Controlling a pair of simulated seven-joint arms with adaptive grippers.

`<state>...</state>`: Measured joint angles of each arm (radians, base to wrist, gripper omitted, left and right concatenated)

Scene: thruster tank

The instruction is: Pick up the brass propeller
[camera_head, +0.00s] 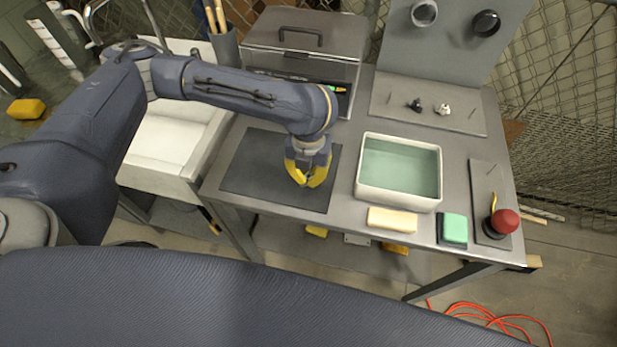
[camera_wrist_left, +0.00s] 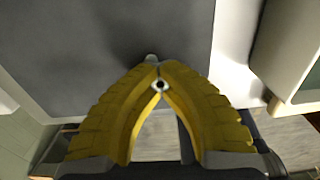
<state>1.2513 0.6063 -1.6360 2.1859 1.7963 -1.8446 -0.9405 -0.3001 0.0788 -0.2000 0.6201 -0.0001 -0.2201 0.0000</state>
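My left gripper (camera_head: 308,181) has yellow fingers and points down low over the dark mat (camera_head: 250,165). In the left wrist view its fingers (camera_wrist_left: 158,72) come together at the tips on a small part with a dark round hole, which I take to be the brass propeller (camera_wrist_left: 159,86). A small pale tip shows just beyond the fingertips. The fingers hide most of this part, and its colour is hard to tell. A black propeller (camera_head: 415,104) and a white one (camera_head: 443,109) sit on the grey plate at the back right. My right gripper is out of view.
A water-filled tank (camera_head: 398,196) stands right of the mat. In front lie a cream block (camera_head: 392,220) and a green sponge (camera_head: 454,229). A red button (camera_head: 505,221) is at the right edge. A grey toolbox (camera_head: 304,42) stands behind the arm.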

